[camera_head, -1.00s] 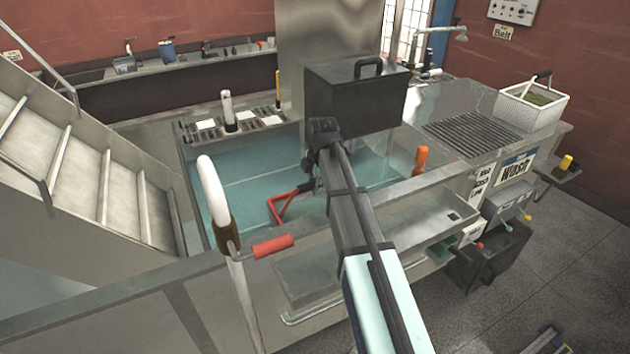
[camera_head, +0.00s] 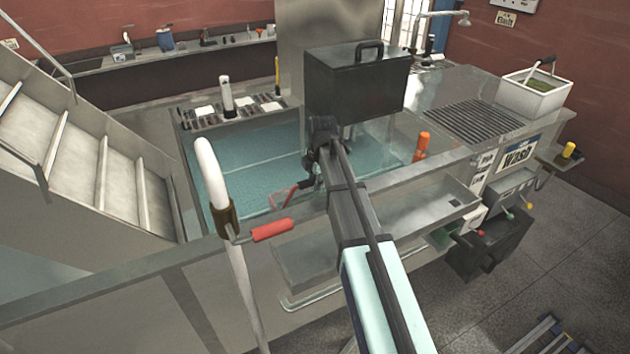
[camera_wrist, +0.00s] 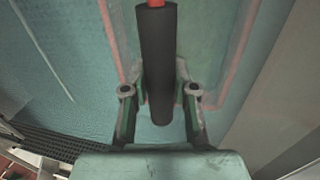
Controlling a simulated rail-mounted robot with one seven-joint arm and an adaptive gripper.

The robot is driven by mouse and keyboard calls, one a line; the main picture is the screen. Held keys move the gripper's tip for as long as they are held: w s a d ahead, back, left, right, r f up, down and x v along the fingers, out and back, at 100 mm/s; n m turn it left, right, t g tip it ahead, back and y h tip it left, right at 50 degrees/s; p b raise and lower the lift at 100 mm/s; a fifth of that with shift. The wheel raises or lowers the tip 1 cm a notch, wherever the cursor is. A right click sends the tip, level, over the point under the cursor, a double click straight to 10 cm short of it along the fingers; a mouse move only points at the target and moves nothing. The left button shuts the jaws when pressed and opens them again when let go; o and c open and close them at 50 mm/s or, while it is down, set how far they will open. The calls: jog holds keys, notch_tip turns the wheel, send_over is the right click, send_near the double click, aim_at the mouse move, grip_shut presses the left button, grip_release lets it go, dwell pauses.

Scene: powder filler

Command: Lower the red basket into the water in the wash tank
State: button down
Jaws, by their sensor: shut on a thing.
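The red basket shows in the head view as a bit of its red handle frame (camera_head: 284,196) at the near side of the tank, just left of my gripper (camera_head: 311,168). In the wrist view its pinkish-red rim (camera_wrist: 242,60) looks tinted, as if seen through water, below the gripper. My gripper, also in the wrist view (camera_wrist: 160,98), is shut around the basket's black handle grip (camera_wrist: 157,50). The wash tank's water (camera_head: 245,165) is blue-green and fills the basin. The arm and near tank wall hide most of the basket.
A dark box with a handle (camera_head: 357,82) stands at the tank's back right. A curved white pipe (camera_head: 212,175) and red grip (camera_head: 272,230) are at the front left. An orange-topped post (camera_head: 421,145) stands at the right. A white basket (camera_head: 532,95) sits on the right counter.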

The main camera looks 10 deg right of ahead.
jog(key=c, duration=0.8)
grip_release()
jog(key=shift+r, duration=0.1)
jog(key=shift+c, duration=0.2)
notch_tip(320, 180, up, 12)
jog(key=s, duration=0.2)
jog(key=shift+s+d, duration=0.15)
jog(key=shift+d, duration=0.15)
notch_tip(320, 180, up, 12)
jog(key=p, duration=0.8)
